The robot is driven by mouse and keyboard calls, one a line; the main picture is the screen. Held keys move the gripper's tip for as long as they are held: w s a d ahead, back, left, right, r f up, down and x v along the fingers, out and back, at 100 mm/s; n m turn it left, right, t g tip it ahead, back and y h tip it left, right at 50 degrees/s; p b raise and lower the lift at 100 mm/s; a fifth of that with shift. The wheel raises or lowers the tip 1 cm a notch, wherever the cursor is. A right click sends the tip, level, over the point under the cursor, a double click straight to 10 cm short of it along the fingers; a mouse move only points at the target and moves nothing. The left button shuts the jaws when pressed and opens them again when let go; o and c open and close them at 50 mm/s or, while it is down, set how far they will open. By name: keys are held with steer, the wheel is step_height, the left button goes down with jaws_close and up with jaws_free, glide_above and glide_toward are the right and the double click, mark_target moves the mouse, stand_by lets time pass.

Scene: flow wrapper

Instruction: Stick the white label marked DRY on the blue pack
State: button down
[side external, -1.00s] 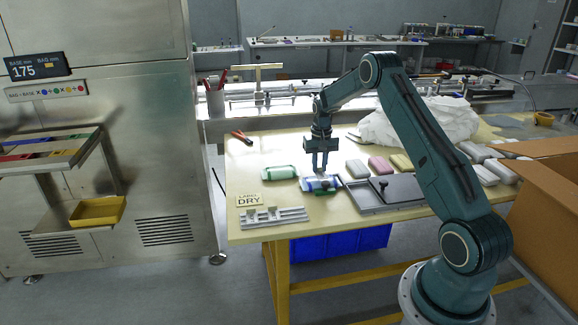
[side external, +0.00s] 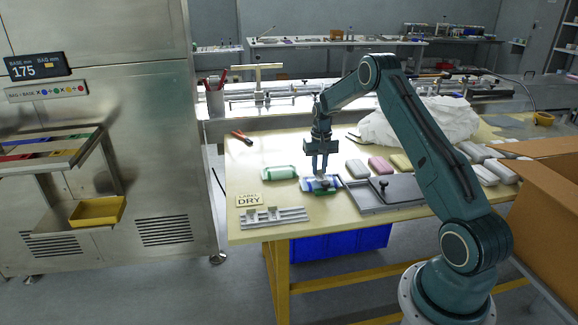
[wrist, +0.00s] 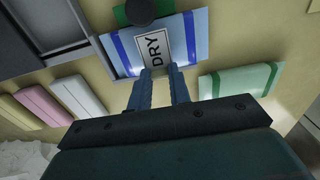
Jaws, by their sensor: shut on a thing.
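The blue pack (wrist: 201,36), pale with dark blue bands, lies flat on the table, and also shows in the side view (side external: 307,185). The white label marked DRY (wrist: 154,46) is over the middle of the pack in the wrist view. My gripper (wrist: 160,70) is shut on the label's edge, with its fingers pointing down; in the side view it (side external: 321,177) is just above the pack. I cannot tell whether the label touches the pack. My fingers hide part of the pack.
A dark round knob (wrist: 140,11) with a green part is at the pack's near edge. A grey tray (side external: 365,203) lies close on the right, a green pack (side external: 281,173) on the left. A grey rack (side external: 272,218) and LABEL DRY sign (side external: 249,200) are in front left.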

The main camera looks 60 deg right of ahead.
steer(key=shift+f, duration=0.65)
stand_by(1.7)
steer(key=c, duration=1.7)
jaws_free()
steer(key=o, duration=0.5)
steer(key=shift+r, duration=0.15)
steer(key=shift+r, duration=3.9)
